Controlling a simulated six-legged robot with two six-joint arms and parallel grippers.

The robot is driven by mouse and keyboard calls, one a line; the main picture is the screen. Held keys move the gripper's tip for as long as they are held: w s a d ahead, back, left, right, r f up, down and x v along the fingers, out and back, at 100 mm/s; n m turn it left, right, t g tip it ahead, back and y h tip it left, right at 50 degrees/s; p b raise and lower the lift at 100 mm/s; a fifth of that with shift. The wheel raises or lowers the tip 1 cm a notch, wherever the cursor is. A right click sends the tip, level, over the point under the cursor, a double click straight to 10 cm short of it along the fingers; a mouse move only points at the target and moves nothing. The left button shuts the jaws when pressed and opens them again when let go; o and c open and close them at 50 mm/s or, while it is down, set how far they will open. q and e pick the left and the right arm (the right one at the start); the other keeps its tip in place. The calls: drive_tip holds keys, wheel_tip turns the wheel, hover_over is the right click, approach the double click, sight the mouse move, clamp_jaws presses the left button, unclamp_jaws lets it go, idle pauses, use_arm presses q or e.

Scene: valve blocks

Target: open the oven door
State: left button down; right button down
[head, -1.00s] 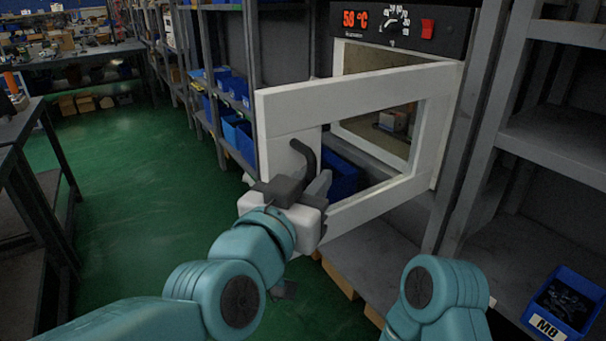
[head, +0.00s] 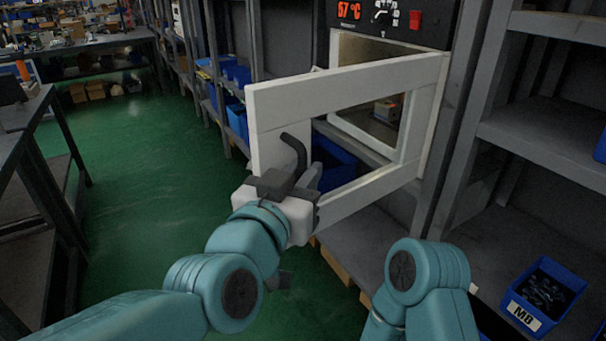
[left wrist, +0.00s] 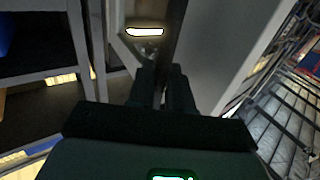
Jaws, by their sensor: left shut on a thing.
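The oven (head: 432,22) sits in the shelving, with a black control panel, a red display reading 57 °C and a red switch. Its white-framed door (head: 345,88) stands well open, swung out toward the left, and the oven's inside partly shows behind it. My left gripper (head: 288,182) is shut on the dark curved door handle (head: 298,150) at the door's free edge. In the left wrist view the fingers (left wrist: 163,88) close around the dark handle bar (left wrist: 176,35). My right arm shows at the bottom right of the head view; its gripper is out of view.
A blue bin labelled M8 (head: 543,297) sits on the lower right shelf. Blue bins (head: 238,122) line the shelves behind the door. A dark workbench (head: 30,130) stands at the left. The green floor (head: 150,190) between is clear.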

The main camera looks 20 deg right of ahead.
use_arm(q)
drive_tip(key=shift+r, duration=0.1)
drive_tip(key=c, duration=1.2)
unclamp_jaws()
drive_tip(key=p+v, duration=0.1)
drive_tip(key=v, duration=1.5)
drive_tip(key=shift+a, duration=0.2)
